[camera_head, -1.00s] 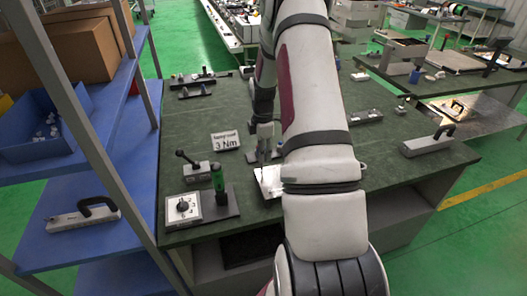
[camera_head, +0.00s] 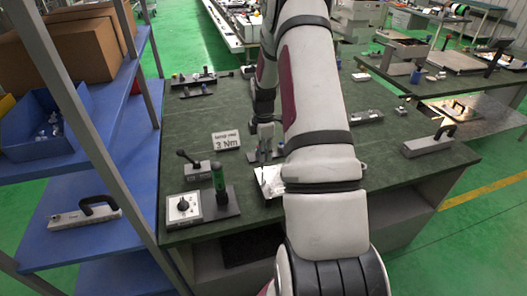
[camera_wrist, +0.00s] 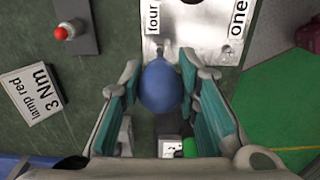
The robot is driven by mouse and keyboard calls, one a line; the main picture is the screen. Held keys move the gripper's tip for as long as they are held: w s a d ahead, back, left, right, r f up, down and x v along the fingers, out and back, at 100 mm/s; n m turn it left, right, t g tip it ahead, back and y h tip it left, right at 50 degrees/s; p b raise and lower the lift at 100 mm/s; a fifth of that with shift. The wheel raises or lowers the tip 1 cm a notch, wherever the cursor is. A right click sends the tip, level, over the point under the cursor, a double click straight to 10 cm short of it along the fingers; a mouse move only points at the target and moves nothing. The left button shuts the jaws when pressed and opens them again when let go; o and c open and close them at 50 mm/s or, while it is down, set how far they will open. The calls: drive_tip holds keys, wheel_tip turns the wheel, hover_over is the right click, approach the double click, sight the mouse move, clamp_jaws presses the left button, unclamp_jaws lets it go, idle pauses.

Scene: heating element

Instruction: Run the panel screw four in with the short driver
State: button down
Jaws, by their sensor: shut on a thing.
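My gripper (camera_wrist: 160,90) is shut on the short driver (camera_wrist: 160,88), seen from above as a round blue handle between the teal finger pads. The silver panel (camera_wrist: 198,30) lies just beyond it in the wrist view, with labels "four" (camera_wrist: 154,17) and "one" (camera_wrist: 238,18). A small metal part shows past the handle, near the "four" label. The handle hides most of what lies under it, so I cannot tell whether the tip sits in the screw.
A "lamp red 3 Nm" sign (camera_head: 226,141) stands left of the panel. A dial box (camera_head: 183,208) and a green-handled tool (camera_head: 218,177) stand at the bench's front left. A black-handled block (camera_head: 428,145) is at the right. A blue shelf (camera_head: 85,230) borders the bench's left side.

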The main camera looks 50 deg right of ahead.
drive_tip(key=shift+f, duration=0.35)
drive_tip(key=m, duration=0.4)
idle(0.3)
drive_tip(key=shift+a+m+b, duration=0.1)
drive_tip(key=shift+m+b, duration=0.2)
drive_tip(key=m, duration=0.3)
drive_tip(key=shift+s+f+m+b, duration=0.1)
drive_tip(key=shift+m+b, duration=0.2)
drive_tip(key=shift+a+f+m+b, duration=0.1)
drive_tip(key=shift+m+b, duration=0.25)
drive_tip(key=shift+m, duration=1.55)
